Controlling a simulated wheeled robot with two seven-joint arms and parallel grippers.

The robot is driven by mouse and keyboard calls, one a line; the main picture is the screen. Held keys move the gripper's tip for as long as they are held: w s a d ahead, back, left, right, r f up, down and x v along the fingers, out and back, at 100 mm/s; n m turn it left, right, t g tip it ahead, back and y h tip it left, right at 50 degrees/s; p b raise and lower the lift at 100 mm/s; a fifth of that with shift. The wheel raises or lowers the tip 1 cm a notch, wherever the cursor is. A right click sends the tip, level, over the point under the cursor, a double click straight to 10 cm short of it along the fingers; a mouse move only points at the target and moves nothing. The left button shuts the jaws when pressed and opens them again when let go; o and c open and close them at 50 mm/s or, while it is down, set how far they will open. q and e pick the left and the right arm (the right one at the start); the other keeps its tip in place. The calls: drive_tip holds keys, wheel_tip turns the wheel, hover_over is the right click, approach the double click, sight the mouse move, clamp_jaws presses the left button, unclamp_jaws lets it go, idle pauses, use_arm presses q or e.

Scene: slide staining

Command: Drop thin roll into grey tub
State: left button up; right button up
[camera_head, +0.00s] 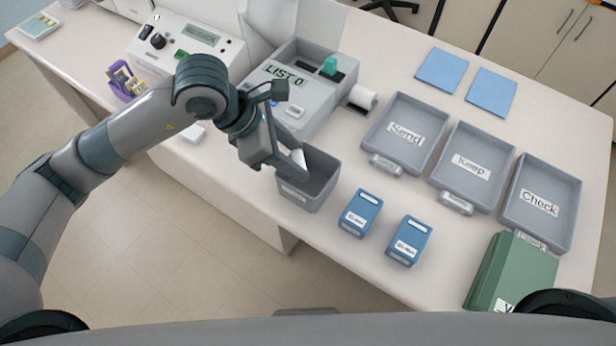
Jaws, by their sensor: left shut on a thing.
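My left gripper (288,160) is shut on a small white thing, which looks like the thin roll (299,158). The jaws hide part of it. The gripper is over the back part of the open grey tub (321,193), which stands near the table's front edge with a white label on its front. I cannot tell how far the roll is above the tub's floor. The part of the tub's inside that shows looks empty. My right gripper is not in view.
A white roll (362,97) sits at the right side of the grey machine (338,86). Two blue boxes (361,213) (409,240) stand right of the tub. Trays marked Send (376,137), Keep (438,178) and Check (507,207) lie behind them. A green box (524,270) is at front right.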

use_arm(q)
drive_tip(key=shift+f, duration=0.1)
drive_tip(key=o, duration=1.1)
drive_tip(key=shift+c, duration=0.2)
drive_tip(key=shift+a+r+b, duration=0.35)
drive_tip(key=shift+r, duration=0.25)
drive_tip(key=b+v, duration=0.4)
drive_tip(key=v, duration=1.2)
drive_tip(key=shift+b, duration=0.4)
